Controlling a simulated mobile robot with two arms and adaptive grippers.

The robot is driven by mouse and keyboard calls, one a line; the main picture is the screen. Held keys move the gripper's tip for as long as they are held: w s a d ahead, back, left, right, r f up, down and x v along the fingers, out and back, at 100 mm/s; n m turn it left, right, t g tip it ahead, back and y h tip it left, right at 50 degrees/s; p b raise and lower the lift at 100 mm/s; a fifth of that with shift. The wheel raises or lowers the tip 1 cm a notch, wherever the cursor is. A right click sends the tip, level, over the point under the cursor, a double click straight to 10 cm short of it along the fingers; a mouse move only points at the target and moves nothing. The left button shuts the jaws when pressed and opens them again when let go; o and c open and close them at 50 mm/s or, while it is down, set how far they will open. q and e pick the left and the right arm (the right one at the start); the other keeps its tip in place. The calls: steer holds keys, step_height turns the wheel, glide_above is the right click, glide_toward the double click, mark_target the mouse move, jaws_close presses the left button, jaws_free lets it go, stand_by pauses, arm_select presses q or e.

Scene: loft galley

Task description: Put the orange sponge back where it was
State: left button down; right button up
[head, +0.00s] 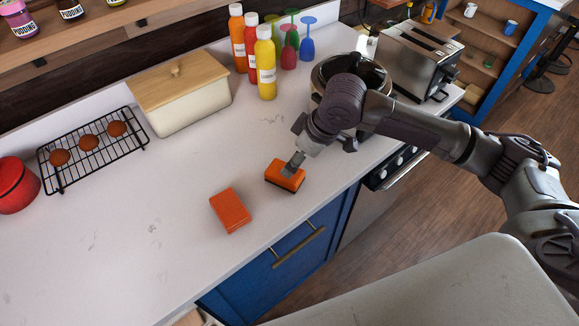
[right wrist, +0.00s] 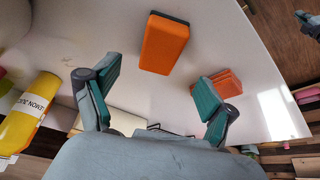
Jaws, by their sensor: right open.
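An orange sponge (head: 285,176) with a dark layer lies on the pale counter (head: 150,235) near its front edge. My right gripper (head: 296,162) is over it and hides part of its top. In the right wrist view, the same sponge (right wrist: 165,43) shows beyond the open fingers (right wrist: 157,92), not gripped. A second orange block (head: 230,210) lies flat to its left, a little apart; it shows partly behind one finger in the right wrist view (right wrist: 228,84).
Several sauce bottles (head: 265,65) and coloured goblets (head: 306,45) stand at the back. A pot (head: 375,72) and toaster (head: 418,55) are to the right. A bread box (head: 182,100), wire rack (head: 70,165) and red canister (head: 14,190) stand left. The counter's front left is clear.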

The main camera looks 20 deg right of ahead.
steer(key=v, duration=0.4)
steer(key=shift+a, duration=0.1)
stand_by(0.3)
